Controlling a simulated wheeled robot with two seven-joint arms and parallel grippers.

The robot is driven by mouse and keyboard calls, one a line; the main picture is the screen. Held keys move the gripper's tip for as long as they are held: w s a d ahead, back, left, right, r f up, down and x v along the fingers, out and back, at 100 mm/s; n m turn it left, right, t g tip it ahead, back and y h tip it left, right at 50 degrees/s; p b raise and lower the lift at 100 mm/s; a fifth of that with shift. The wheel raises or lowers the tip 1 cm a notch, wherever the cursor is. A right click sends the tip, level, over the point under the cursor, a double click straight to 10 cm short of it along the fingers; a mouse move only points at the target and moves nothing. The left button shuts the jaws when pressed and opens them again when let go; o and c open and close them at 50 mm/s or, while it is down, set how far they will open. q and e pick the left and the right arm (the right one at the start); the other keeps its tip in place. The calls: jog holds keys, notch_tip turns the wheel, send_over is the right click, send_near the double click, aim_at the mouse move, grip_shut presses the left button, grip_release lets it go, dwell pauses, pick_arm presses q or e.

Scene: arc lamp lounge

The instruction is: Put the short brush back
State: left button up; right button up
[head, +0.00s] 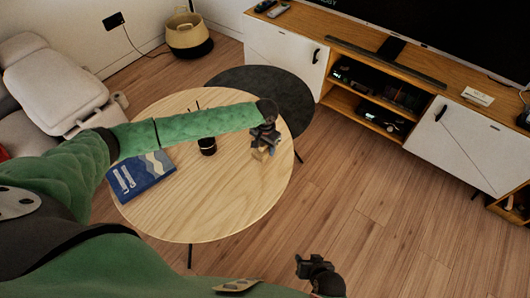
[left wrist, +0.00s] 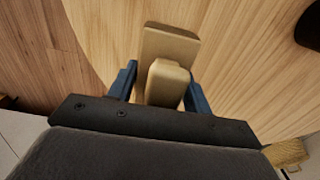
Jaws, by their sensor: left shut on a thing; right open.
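My left gripper (head: 266,135) is over the right part of the round wooden table (head: 225,215). It also shows in the left wrist view (left wrist: 158,88), its blue fingers shut on a pale wooden piece (left wrist: 168,72), which I take for the short brush. That piece has a narrow near part and a wider block at its far end; whether it touches the tabletop I cannot tell. A dark cup (head: 207,147) with thin sticks rising from it stands left of the gripper, partly behind my left forearm. My right gripper (head: 315,268) is open and empty over the floor.
A blue book (head: 142,175) lies at the table's left edge. A dark round table (head: 285,92) stands behind. A TV cabinet (head: 345,65) is at the right, a sofa (head: 45,85) at the left, a basket (head: 187,38) at the back. The table's front is clear.

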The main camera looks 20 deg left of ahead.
aim_at(265, 152)
pick_arm(q)
jog(key=shift+w+f, duration=0.1)
jog(key=shift+f, duration=1.95)
pick_arm(e)
jog(key=shift+r, duration=0.1)
pick_arm(q)
jog(key=shift+f, duration=0.1)
pick_arm(e)
jog(key=shift+s+r, duration=0.1)
pick_arm(q)
jog(key=o, duration=1)
pick_arm(e)
jog(key=shift+r, duration=0.1)
jog(key=shift+w, duration=0.2)
